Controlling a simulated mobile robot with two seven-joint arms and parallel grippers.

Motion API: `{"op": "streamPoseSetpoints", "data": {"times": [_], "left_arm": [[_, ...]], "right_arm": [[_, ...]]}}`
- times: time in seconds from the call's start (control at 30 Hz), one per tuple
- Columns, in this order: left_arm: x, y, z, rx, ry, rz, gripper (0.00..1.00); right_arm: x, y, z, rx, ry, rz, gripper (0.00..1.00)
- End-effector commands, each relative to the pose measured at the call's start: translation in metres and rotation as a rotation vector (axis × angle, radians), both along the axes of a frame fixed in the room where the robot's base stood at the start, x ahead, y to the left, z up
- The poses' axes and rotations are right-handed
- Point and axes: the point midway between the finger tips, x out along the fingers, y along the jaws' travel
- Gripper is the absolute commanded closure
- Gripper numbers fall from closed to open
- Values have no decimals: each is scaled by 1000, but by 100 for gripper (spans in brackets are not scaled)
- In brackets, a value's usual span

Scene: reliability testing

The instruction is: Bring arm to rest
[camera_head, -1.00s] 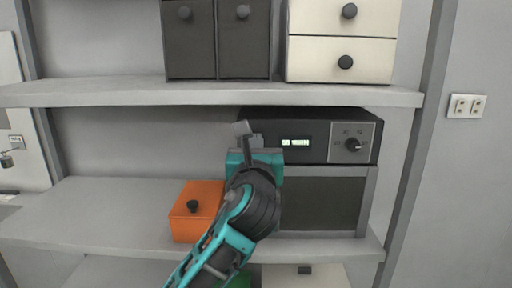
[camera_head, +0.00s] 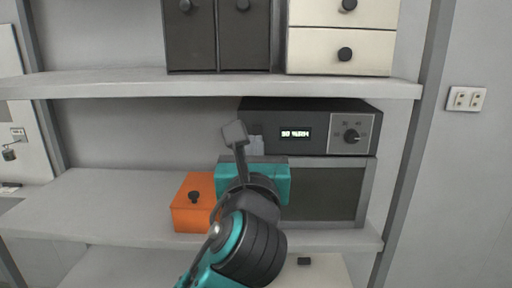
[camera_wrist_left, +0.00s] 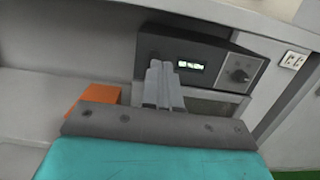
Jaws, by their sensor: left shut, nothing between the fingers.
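My left arm comes up from the bottom of the head view, teal and black. Its gripper (camera_head: 236,135) is in front of the left part of the black device with a dial and a lit display (camera_head: 350,105). In the left wrist view its two grey fingers (camera_wrist_left: 163,75) lie together, shut and empty, with the device (camera_wrist_left: 215,50) beyond them. I cannot tell how far the fingers are from the device front. My right gripper is in neither view.
An orange box (camera_head: 190,212) with a black knob stands on the middle shelf (camera_head: 90,205), just left of my arm. The upper shelf (camera_head: 120,86) holds dark boxes (camera_head: 216,35) and white drawers (camera_head: 340,38). A wall outlet (camera_head: 466,99) is at the right. The middle shelf's left part is clear.

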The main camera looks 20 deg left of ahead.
Motion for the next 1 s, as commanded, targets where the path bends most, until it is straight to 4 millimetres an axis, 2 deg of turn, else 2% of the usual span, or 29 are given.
{"op": "streamPoseSetpoints", "data": {"times": [0.2, 0.27, 0.37, 0.53, 0.67, 0.8, 0.87, 1.0], "left_arm": [[2, -1, -6, -22, 7, -10, 100], [5, -1, -17, -69, 18, -29, 100], [12, -4, -50, -228, 50, -84, 100], [15, -9, -138, -679, 139, -173, 100], [4, -10, -205, -1075, 203, -175, 100], [-21, -8, -274, -1520, 250, -102, 100], [-35, -5, -303, -1712, 257, -45, 100], [-76, 4, -362, -2155, 229, 139, 100]], "right_arm": [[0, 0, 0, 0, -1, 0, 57], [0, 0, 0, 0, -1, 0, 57], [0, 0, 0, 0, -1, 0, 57], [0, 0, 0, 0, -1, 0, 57], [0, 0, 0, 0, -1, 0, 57], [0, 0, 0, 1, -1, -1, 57], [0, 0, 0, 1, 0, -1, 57], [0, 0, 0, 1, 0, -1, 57]]}}
